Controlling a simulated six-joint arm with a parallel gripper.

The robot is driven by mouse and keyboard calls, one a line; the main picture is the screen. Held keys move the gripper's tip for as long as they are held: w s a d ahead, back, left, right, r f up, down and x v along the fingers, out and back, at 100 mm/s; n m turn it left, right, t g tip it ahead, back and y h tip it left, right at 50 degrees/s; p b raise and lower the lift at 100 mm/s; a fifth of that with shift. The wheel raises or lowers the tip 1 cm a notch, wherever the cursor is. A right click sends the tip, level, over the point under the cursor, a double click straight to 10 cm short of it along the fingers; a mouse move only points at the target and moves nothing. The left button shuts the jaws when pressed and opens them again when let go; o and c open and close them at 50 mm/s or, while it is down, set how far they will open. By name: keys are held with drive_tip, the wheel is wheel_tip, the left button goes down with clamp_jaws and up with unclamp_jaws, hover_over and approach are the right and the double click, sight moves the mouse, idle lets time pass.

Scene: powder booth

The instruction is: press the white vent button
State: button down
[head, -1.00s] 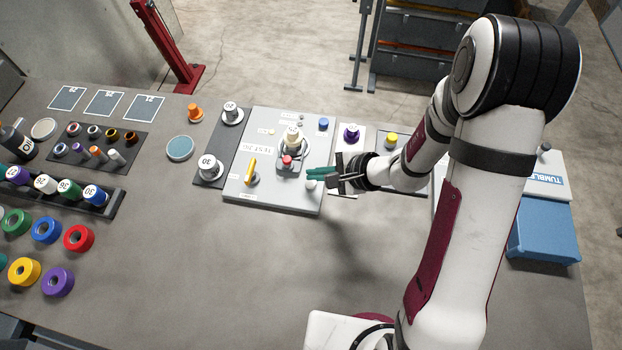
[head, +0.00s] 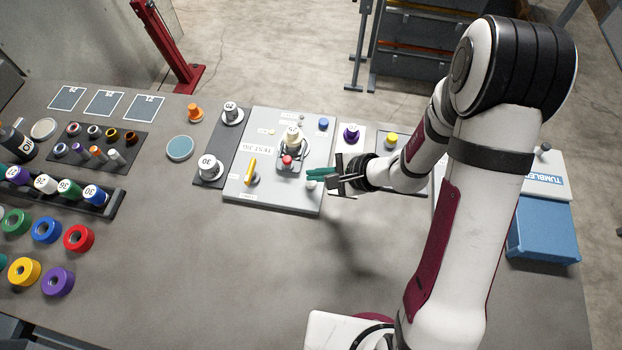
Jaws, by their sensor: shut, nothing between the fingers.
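The grey test jig panel (head: 285,198) lies on the table near the middle of the view. A small white button (head: 311,184) sits near its right front edge, partly hidden by my gripper. My gripper (head: 309,174) has dark green fingers that point left. They are shut and empty, and they appear just over or beside the white button. I cannot tell from this view whether they touch it.
The panel also carries a yellow lever (head: 251,172), a red button (head: 287,160) below a cream cylinder (head: 292,137), and a blue button (head: 323,124). The table in front of the panel is clear.

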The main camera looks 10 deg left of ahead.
sight(316, 183)
drive_tip(key=shift+f, duration=0.25)
drive_tip(key=shift+f, duration=0.4)
idle(0.5)
drive_tip(key=shift+r, duration=0.85)
drive_tip(key=shift+r, duration=0.1)
drive_tip(key=shift+r, duration=2.4)
